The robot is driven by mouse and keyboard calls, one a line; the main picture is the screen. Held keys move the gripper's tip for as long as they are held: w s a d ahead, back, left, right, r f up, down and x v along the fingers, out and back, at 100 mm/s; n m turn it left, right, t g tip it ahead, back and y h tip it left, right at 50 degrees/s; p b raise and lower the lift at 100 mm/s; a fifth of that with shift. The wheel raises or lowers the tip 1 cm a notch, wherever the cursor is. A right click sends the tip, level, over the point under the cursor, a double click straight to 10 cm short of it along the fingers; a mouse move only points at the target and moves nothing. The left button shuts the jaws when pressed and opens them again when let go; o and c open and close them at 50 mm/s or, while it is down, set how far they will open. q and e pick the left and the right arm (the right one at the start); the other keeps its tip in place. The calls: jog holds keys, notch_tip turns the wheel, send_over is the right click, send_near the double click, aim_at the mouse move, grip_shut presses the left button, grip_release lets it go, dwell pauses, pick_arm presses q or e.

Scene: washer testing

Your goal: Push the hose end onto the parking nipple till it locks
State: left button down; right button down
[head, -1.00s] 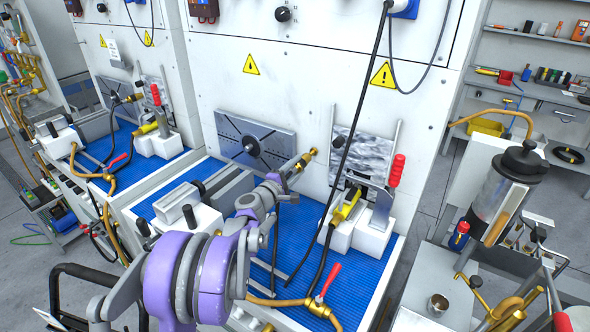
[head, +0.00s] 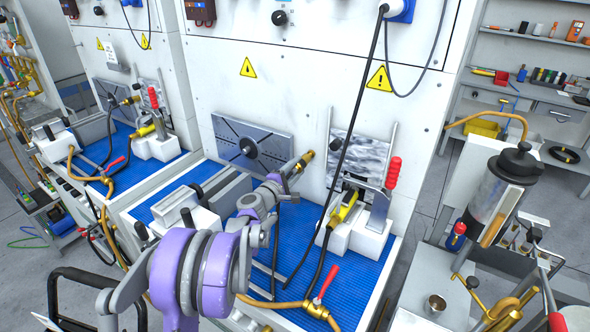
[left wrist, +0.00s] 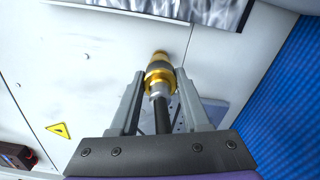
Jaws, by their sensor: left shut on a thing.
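The hose end (head: 300,164) is a brass coupling with a grey collar, on a black hose. My left gripper (head: 286,176) is shut on it and holds it level with the white panel, above the blue mat. In the left wrist view, the hose end (left wrist: 159,82) lies between the two grey fingers, its brass front towards the panel. The parking nipple cannot be told apart clearly; the brass front hides that spot, so I cannot tell whether the two are joined. My right gripper is out of view.
A toggle clamp with a red handle (head: 393,173) and a yellow fitting (head: 346,207) stand to the right on white blocks. A round-hubbed grey plate (head: 250,144) is on the panel to the left. The blue mat (head: 352,290) has bare room at the front right.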

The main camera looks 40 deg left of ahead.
pick_arm(q)
jog(key=shift+w+a, duration=0.1)
jog(key=shift+w, duration=1.05)
jog(key=shift+c, duration=1.5)
grip_release()
jog(key=shift+s, duration=0.1)
jog(key=s, duration=0.7)
jog(key=s+d+b, duration=0.1)
jog(key=s, duration=0.2)
jog(key=shift+s+d, duration=0.1)
jog(key=shift+s, duration=0.3)
